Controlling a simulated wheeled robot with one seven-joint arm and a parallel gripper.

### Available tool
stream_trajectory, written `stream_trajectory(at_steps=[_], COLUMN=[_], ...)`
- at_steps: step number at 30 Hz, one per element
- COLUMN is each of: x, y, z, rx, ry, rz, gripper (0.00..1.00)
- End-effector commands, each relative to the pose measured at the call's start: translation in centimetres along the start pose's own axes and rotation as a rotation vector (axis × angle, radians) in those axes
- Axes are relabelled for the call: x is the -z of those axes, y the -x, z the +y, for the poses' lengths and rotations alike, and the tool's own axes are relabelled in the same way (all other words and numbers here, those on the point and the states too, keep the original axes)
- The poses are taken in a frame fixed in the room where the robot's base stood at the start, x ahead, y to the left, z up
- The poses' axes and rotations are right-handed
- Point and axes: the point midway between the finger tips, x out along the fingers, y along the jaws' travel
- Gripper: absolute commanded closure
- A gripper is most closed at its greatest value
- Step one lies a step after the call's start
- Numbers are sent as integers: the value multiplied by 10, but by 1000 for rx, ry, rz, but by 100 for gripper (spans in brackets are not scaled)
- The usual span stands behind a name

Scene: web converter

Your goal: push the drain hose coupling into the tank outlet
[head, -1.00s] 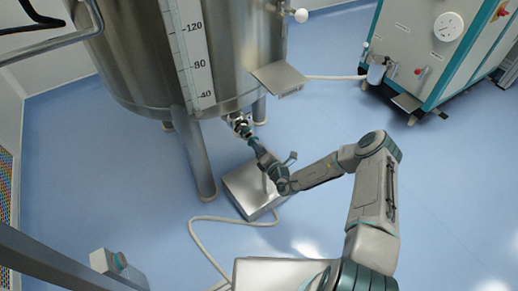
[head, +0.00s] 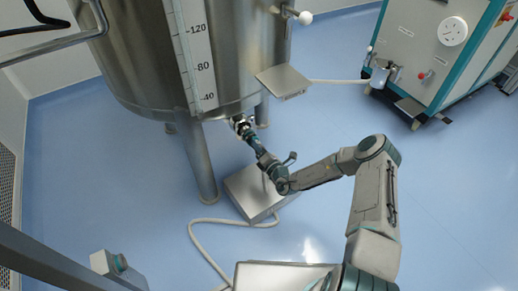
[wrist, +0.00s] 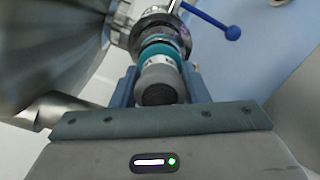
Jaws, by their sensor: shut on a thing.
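The large steel tank (head: 140,60) stands at upper left in the head view. Its metal outlet (head: 238,122) is low on the near side; in the wrist view the outlet flange (wrist: 140,30) is at top centre. My gripper (head: 248,136) is right at the outlet. In the wrist view its blue-grey fingers are shut on the coupling (wrist: 160,72), which has a teal band and a grey, dark-ended rear. The coupling lines up with the outlet and its front meets the metal fitting. How deep it sits is hidden.
A blue-handled lever (wrist: 215,20) sticks out right of the outlet. A steel box (head: 250,190) stands on the floor below my arm, and a pale hose (head: 195,238) curves beside it. A tank leg (head: 198,160) is close left. A white-teal cabinet (head: 440,55) stands upper right. Floor at right is clear.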

Motion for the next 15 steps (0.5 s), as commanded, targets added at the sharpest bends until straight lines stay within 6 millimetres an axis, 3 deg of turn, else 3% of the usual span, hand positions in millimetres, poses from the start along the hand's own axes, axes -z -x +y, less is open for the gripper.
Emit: stream_trajectory(at_steps=[15], x=[0], y=[-8], z=[0], rx=[-1], ry=[0], rz=[0], gripper=[93])
